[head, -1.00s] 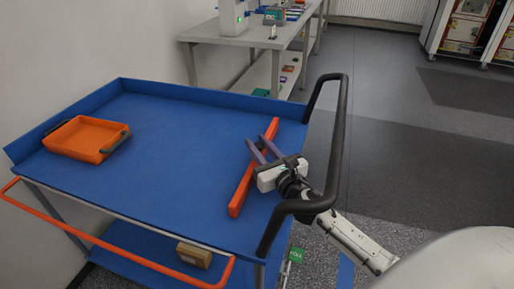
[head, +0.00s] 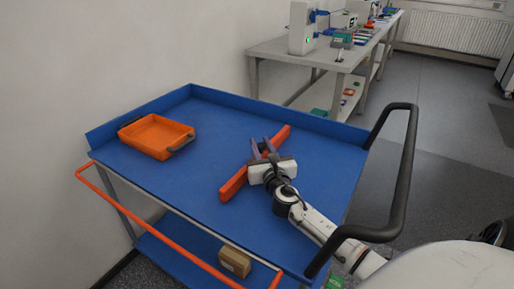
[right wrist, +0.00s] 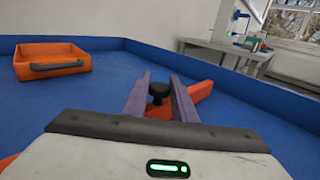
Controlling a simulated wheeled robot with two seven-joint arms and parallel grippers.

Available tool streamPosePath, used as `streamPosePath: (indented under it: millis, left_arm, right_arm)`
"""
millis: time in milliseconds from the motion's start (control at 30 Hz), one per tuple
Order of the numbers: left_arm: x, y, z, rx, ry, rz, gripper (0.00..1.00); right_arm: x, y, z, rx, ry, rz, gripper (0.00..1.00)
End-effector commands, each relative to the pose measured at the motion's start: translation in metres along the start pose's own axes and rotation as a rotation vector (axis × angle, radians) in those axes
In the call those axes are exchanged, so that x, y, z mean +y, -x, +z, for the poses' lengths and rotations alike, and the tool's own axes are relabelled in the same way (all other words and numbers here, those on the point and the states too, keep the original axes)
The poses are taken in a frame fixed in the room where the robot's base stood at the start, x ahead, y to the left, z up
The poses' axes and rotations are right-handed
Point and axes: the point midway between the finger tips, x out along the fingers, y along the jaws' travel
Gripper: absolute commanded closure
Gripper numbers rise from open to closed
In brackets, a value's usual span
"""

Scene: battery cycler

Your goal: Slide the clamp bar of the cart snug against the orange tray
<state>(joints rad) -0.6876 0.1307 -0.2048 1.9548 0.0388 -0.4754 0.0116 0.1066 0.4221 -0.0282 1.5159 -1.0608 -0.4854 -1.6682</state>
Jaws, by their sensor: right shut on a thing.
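The clamp bar (head: 236,183) is a long orange-red bar lying slantwise across the blue cart top (head: 185,180). My right gripper (head: 262,147) is over the bar's middle, shut on its black knob; the right wrist view shows the knob (right wrist: 158,91) between the two purple-grey fingers. The orange tray (head: 157,137), with dark handles, sits to the left on the cart top. It also shows at the upper left in the right wrist view (right wrist: 50,60). Bare blue surface separates bar and tray. The gripper hides part of the bar. My left gripper is out of view.
The cart has a raised blue rim (head: 270,112), a black push handle (head: 408,165) on the right and an orange rail (head: 150,232) in front. A cardboard box (head: 235,261) is on the lower shelf. A bench (head: 300,52) with equipment stands behind.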

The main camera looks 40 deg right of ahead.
Motion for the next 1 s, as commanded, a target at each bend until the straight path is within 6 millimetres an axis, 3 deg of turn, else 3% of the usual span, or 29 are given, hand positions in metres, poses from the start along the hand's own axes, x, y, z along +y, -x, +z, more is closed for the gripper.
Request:
streamPosePath:
  millis: [233,267,367,667,767,1000]
  left_arm:
    - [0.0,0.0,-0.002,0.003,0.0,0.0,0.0]
    - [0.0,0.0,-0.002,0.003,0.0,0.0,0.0]
    - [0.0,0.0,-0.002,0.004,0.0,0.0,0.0]
    - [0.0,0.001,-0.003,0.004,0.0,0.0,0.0]
    - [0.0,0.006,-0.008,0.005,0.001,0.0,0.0]
    - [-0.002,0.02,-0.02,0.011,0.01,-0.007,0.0]
  right_arm:
    - [0.002,-0.001,0.002,-0.003,-0.001,0.004,1.0]
    - [0.002,-0.001,0.002,-0.003,-0.001,0.004,0.72]
    - [0.002,-0.001,0.002,-0.003,-0.001,0.003,0.59]
    - [0.001,-0.001,0.003,-0.002,0.0,0.002,0.59]
    - [0.001,-0.001,0.014,-0.004,0.0,0.002,0.59]
    - [0.002,-0.001,0.062,-0.005,0.001,0.004,0.59]
